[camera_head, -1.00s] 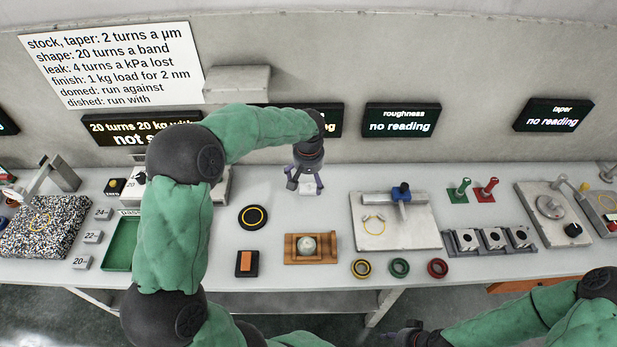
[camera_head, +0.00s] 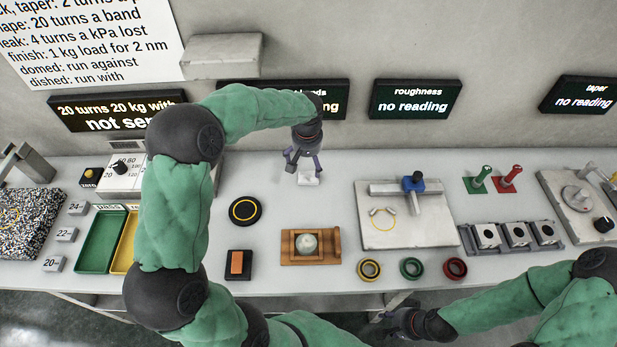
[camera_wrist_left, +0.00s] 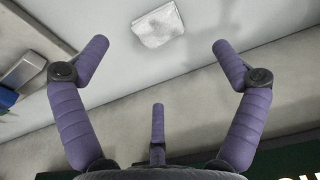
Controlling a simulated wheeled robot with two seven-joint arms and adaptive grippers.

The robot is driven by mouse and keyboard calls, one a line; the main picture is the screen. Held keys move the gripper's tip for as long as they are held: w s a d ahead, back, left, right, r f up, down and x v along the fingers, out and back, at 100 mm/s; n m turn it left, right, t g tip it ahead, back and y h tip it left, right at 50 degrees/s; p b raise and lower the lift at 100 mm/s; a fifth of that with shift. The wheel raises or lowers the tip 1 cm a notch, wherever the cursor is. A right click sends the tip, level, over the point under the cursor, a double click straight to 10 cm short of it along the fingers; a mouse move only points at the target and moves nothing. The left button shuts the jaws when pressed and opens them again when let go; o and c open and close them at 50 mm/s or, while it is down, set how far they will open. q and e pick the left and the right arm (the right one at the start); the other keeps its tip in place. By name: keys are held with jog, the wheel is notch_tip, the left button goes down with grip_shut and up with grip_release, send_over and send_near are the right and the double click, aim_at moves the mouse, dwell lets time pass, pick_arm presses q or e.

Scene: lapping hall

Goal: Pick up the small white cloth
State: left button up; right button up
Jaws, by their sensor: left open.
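The small white cloth (camera_head: 308,179) lies folded on the pale bench top, towards the wall. It also shows in the left wrist view (camera_wrist_left: 158,24), flat, at the upper middle beyond the fingertips. My left gripper (camera_head: 301,165) is just above and behind the cloth in the head view. Its purple fingers (camera_wrist_left: 157,62) are spread wide and hold nothing. A gap shows between the fingers and the cloth in the wrist view. My right gripper (camera_head: 392,325) is low, in front of the bench, dark and too small to tell open or shut.
A black ring pad (camera_head: 245,211) and a wooden holder with a ball (camera_head: 311,247) stand in front of the cloth. A grey plate with a blue-topped fixture (camera_head: 405,232) is to the right. Screens (camera_head: 416,99) line the wall behind. Bench around the cloth is clear.

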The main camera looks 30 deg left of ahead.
pick_arm(q)
jog(key=b, duration=0.1)
send_over(309, 175)
jog(key=s, duration=0.1)
notch_tip(309, 175, down, 5)
jog(key=shift+s+d+r, duration=0.1)
jog(key=shift+s+r, duration=0.05)
jog(key=shift+r, duration=0.05)
jog(key=shift+w+f+b, duration=0.2)
jog(key=shift+f+b, duration=0.2)
jog(key=shift+f, duration=0.45)
jog(key=shift+w+f+b, duration=0.25)
jog(key=shift+f+b, duration=0.1)
jog(key=shift+f, duration=0.5)
jog(key=shift+w+f+b, duration=0.2)
jog(key=shift+f+b, duration=0.2)
jog(key=shift+f, duration=0.45)
jog(key=c, duration=1.1)
